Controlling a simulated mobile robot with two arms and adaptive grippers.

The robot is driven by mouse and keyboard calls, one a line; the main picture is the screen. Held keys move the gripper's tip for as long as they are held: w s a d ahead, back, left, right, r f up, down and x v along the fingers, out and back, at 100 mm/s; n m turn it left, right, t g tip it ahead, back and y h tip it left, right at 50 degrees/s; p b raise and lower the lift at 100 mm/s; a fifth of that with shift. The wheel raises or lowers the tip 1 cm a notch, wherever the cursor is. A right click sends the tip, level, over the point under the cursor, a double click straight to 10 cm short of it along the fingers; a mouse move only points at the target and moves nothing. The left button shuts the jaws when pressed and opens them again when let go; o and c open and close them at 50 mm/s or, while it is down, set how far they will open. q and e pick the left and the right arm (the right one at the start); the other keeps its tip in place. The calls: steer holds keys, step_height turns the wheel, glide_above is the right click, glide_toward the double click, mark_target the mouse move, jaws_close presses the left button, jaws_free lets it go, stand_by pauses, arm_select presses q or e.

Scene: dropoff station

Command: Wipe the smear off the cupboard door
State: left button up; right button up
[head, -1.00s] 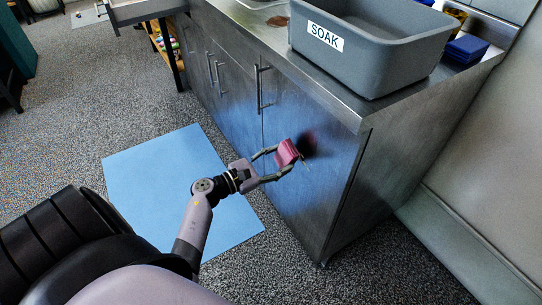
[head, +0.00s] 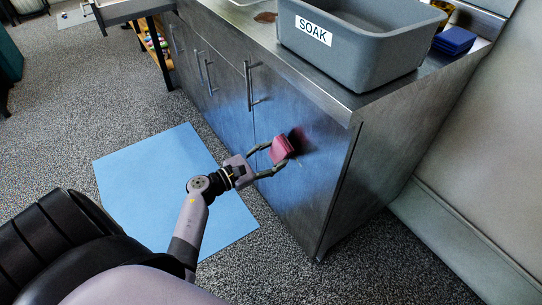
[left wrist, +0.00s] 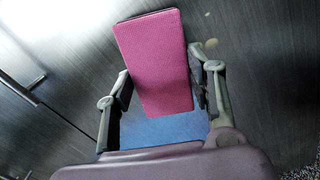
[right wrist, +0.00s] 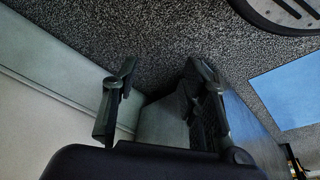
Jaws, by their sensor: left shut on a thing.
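A pink cloth or sponge (head: 282,147) is in my left gripper (head: 276,157), whose fingers are shut on its two sides. It stands before the metal cupboard door (head: 310,185); I cannot tell whether it touches. In the left wrist view the pink pad (left wrist: 157,60) is between the fingers and covers part of the door. A small pale yellowish mark (left wrist: 211,43), perhaps the smear, shows on the door just right of the pad. In the head view a dark reddish patch beside the pad looks like its reflection or shadow. My right gripper (right wrist: 160,100) is open and empty.
A grey bin marked SOAK (head: 360,45) and blue folded cloths (head: 454,40) stand on the counter. Upright door handles (head: 250,88) stick out left of the pad. A blue mat (head: 150,180) lies on the carpet. A pale wall is at the right.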

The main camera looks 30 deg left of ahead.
arm_select(q)
steer(key=shift+w+d, duration=0.25)
steer(key=shift+w, duration=0.3)
arm_select(e)
steer(key=shift+v, duration=0.85)
steer(key=shift+s, duration=0.15)
arm_select(q)
steer(key=shift+s+d, duration=0.4)
steer(key=shift+d, duration=0.45)
steer(key=shift+s+d, duration=0.2)
steer(key=shift+d, duration=0.25)
steer(key=shift+s+d, duration=0.2)
steer(key=shift+d, duration=0.45)
steer(key=shift+s+d, duration=0.25)
steer(key=shift+d, duration=0.4)
steer(key=shift+s+d, duration=0.35)
steer(key=shift+d, duration=0.65)
arm_select(e)
steer(key=shift+x, duration=0.85)
